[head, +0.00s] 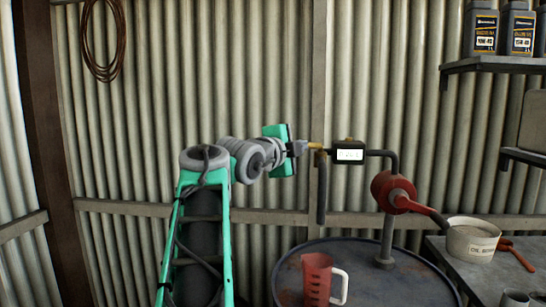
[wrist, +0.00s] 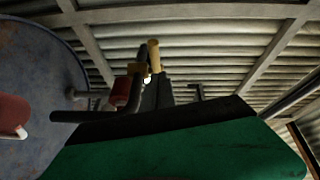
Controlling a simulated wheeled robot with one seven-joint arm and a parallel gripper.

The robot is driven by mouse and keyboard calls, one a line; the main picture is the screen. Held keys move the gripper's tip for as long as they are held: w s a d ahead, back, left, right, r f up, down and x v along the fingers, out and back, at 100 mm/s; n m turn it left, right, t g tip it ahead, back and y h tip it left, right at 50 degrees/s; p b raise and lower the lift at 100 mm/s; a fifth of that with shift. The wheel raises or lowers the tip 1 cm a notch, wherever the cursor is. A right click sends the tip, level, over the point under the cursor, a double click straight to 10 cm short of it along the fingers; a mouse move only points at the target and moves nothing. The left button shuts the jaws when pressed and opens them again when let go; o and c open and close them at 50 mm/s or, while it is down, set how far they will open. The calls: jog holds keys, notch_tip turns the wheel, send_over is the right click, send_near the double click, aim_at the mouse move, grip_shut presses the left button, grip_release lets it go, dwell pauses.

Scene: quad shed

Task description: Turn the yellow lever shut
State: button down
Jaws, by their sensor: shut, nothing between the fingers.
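The yellow lever (head: 315,146) sticks out to the left of the black meter (head: 349,152) on the pipe above the drum, roughly level. In the wrist view the lever (wrist: 154,55) shows as a yellow bar just beyond my fingertips. My gripper (head: 303,148) is shut and empty, with its tips at the lever's left end. In the wrist view my dark fingers (wrist: 156,88) reach up toward the lever. I cannot tell whether they touch it. A dark spout (head: 321,186) hangs below the lever.
A blue drum (head: 400,280) stands below, with a red jug (head: 317,279) on top. A red hand pump (head: 390,190) is right of the meter. Corrugated wall stands behind.

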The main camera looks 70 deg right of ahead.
jog(key=w+a, duration=0.6)
jog(key=w, duration=0.1)
jog(key=shift+w+a+r+p, duration=0.25)
jog(key=shift+w+p, duration=0.05)
jog(key=shift+p, duration=0.1)
